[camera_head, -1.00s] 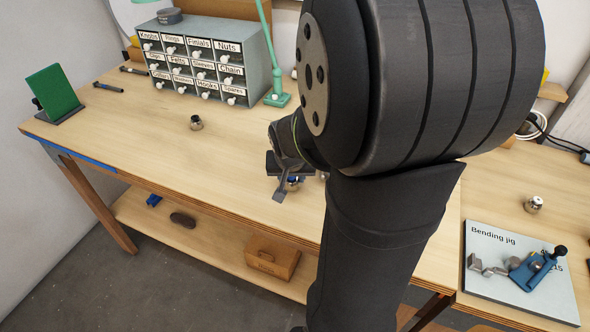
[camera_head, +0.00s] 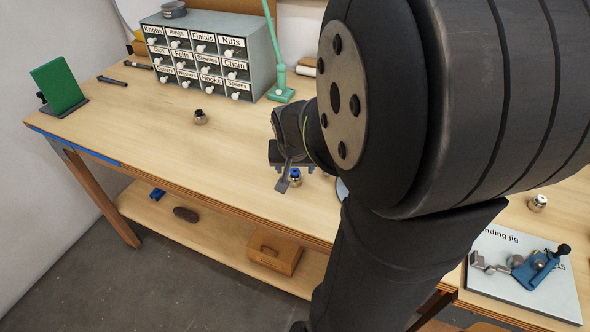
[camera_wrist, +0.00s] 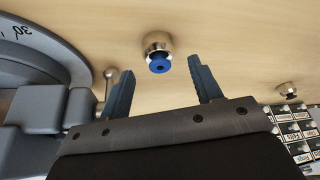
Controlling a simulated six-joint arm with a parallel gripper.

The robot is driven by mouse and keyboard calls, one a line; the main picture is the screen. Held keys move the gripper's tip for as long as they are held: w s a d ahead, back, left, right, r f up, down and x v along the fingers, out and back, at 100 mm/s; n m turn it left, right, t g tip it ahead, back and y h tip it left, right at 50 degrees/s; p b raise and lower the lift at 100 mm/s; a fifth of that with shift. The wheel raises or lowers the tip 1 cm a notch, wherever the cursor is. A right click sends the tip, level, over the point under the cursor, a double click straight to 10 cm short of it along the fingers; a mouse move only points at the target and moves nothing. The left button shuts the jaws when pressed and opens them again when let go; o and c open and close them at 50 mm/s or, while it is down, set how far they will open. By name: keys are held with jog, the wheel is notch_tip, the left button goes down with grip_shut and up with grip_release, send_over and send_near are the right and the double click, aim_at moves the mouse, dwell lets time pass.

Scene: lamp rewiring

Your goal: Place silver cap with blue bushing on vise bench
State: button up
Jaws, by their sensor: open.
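A silver cap with a blue bushing (camera_wrist: 158,52) stands on the wooden bench top (camera_head: 150,110). It shows bushing up in the head view (camera_head: 295,176), close by the gripper. My gripper (camera_wrist: 160,78) is open and empty. In the wrist view its two fingers point towards the cap, which is just beyond the fingertips and between their lines. In the head view my gripper (camera_head: 288,172) is low over the bench and partly hidden by my arm. I cannot pick out which surface is the vise bench.
Another small cap (camera_head: 200,117) stands left, and a pale-topped one (camera_head: 538,202) right, above the bending jig (camera_head: 520,275). A drawer cabinet (camera_head: 200,60) and a green lamp stand (camera_head: 281,80) are behind. A grey dial fixture (camera_wrist: 40,80) fills the wrist view's left.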

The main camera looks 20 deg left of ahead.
aim_at(295, 171)
jog(key=v, duration=0.9)
jog(key=x, duration=1.2)
jog(key=shift+f, duration=0.15)
jog(key=shift+r, duration=0.25)
jog(key=shift+s, duration=0.1)
